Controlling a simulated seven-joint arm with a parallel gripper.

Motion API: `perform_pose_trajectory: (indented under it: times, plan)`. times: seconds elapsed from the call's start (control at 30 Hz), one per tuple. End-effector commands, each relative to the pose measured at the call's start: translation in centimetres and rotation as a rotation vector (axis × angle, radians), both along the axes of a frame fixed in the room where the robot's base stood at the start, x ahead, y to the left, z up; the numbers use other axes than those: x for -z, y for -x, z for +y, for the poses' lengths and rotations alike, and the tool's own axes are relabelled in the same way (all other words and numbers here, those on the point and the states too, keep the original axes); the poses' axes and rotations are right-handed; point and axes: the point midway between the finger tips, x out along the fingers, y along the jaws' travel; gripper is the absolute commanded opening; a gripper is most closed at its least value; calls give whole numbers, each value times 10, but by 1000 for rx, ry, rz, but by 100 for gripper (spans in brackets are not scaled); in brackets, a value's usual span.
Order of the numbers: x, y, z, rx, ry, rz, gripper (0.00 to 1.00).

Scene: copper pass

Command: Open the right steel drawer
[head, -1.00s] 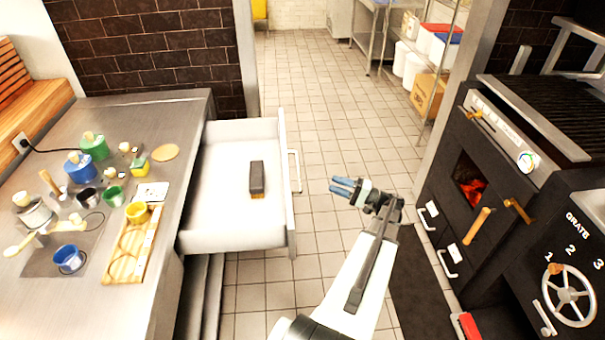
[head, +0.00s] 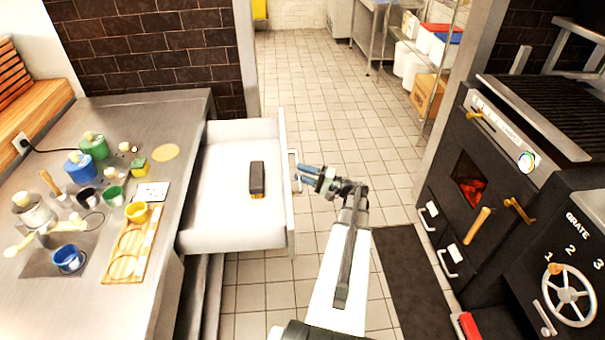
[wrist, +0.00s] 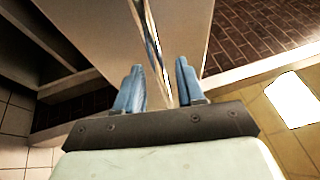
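The steel drawer (head: 215,225) stands pulled well out from the right side of the steel counter. A dark block with a tan end (head: 257,180) lies inside it. The drawer's bar handle (head: 295,172) is on its outer front face. My gripper (head: 300,174) is at the handle, its blue fingers pointing left towards the drawer front. In the wrist view the two blue fingers (wrist: 157,85) are apart, with the drawer front (wrist: 185,30) beyond them. The handle bar (wrist: 155,45) runs between the fingers' directions; I cannot tell whether it touches them.
The steel counter (head: 190,110) holds cups, canisters and a wooden tray (head: 125,262) at the left. A black oven and grill (head: 480,185) stand at the right, with a dark mat (head: 420,280) before them. The tiled floor (head: 345,110) between is clear.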

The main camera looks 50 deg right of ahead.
Motion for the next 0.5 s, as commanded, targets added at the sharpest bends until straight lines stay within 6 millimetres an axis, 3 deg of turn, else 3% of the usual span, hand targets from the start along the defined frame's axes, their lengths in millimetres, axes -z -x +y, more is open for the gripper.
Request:
perform_pose_trajectory:
  times: [0.37, 0.5]
  plan:
    - [-1, -4, 2, 0, 0, 0, 38]
    - [-1, -4, 2, 0, 0, 0, 26]
